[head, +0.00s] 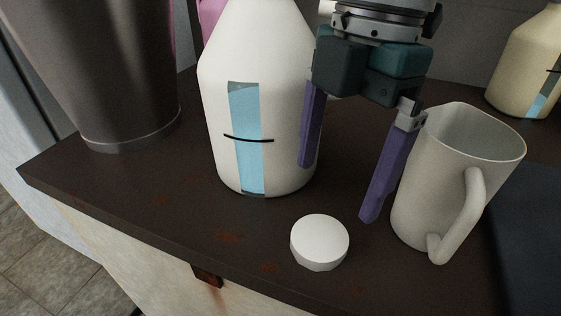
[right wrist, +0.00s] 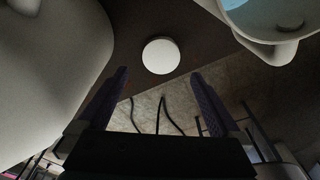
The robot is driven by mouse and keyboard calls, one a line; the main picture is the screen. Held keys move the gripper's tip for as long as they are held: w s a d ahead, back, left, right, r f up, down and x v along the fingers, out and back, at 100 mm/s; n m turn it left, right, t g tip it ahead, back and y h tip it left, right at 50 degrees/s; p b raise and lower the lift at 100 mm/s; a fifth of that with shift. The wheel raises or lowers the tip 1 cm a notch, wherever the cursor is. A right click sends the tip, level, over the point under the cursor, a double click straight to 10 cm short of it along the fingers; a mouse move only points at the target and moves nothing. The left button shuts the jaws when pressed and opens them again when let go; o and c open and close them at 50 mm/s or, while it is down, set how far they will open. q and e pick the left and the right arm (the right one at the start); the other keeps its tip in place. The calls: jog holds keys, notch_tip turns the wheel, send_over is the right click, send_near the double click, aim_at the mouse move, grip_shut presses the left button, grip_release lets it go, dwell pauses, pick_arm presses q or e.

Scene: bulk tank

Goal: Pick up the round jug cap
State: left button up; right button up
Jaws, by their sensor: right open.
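The round jug cap (head: 320,242) is white and lies flat on the dark table, in front of a white jug with a blue stripe (head: 245,130). It also shows in the right wrist view (right wrist: 161,56), ahead of the fingertips and between their lines. My right gripper (head: 338,192) is open and empty, its purple fingers pointing down. It is above and behind the cap, apart from it. Its left finger overlaps the jug's right side in the head view; I cannot tell if they touch. My left gripper is not in view.
A beige mug (head: 415,190) stands close to the right of my right gripper. A large metal vessel (head: 100,80) stands at the left. A cream jug (head: 530,60) is at the back right. The table's front edge (head: 150,265) runs near the cap.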

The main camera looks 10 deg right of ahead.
aim_at(321, 234)
jog(key=f, duration=0.2)
jog(key=f+b, duration=0.1)
jog(key=f, duration=0.2)
jog(key=a+f+b, duration=0.1)
jog(key=f, duration=0.2)
jog(key=shift+s+f, duration=0.1)
jog(key=shift+s, duration=0.3)
jog(key=c, duration=1.1)
